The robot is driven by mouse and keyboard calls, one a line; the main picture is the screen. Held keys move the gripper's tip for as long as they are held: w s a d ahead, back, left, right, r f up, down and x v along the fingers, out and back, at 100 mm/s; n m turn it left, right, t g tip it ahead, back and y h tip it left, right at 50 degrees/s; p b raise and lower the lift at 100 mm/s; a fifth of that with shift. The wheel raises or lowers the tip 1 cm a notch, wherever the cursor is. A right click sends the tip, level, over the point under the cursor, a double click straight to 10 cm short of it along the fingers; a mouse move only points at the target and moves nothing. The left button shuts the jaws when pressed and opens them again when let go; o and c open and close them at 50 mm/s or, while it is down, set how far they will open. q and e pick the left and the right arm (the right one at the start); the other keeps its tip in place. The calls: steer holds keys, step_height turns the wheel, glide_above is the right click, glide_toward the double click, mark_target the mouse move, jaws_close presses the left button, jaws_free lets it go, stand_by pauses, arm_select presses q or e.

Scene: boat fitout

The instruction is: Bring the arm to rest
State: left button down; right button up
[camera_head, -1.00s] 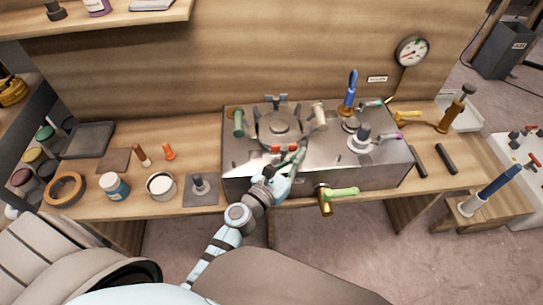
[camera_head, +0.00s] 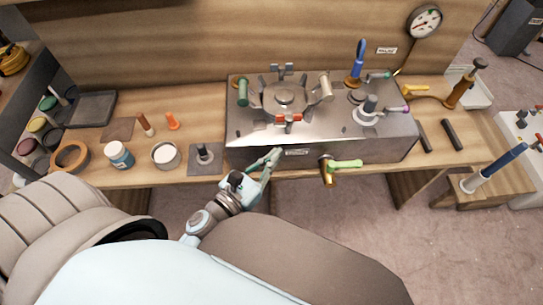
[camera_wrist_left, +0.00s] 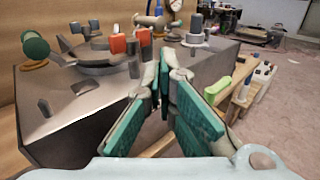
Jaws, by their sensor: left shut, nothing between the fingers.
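My left gripper (camera_head: 273,157) is in front of the grey metal box (camera_head: 330,137), close to its front face near a small label. Its fingers are shut with nothing between them. In the left wrist view the fingers with teal pads (camera_wrist_left: 162,62) point toward the box top. The left arm reaches in from the bottom of the head view. My right gripper is not in view.
The box top carries a round hatch (camera_head: 284,95), a red-handled part (camera_head: 288,117) and several valves. A green-handled valve (camera_head: 345,163) juts from the front. Jars, a tape ring (camera_head: 70,157) and a base plate (camera_head: 205,155) lie left. Floor in front is clear.

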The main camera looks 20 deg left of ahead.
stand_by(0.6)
arm_select(q)
steer(key=s+a+f+n+g+y, duration=0.2)
steer(key=s+a+f+n+g, duration=0.1)
steer(key=f+n, duration=0.7)
steer(key=s+a+f+n+g+y, duration=0.2)
steer(key=s+a+f+n, duration=0.1)
steer(key=f+n, duration=0.75)
steer(key=s+a+f+n+g, duration=0.2)
steer(key=s+f+n+g, duration=0.3)
steer(key=s+f+n, duration=0.4)
steer(key=s+a+f+n+g+y, duration=0.1)
steer(key=s+f+n+g, duration=0.5)
steer(key=s, duration=1.1)
step_height(320, 180, down, 5)
steer(key=a+n, duration=0.1)
steer(key=n, duration=0.2)
steer(key=shift+a+f, duration=0.15)
steer(key=shift+f, duration=0.05)
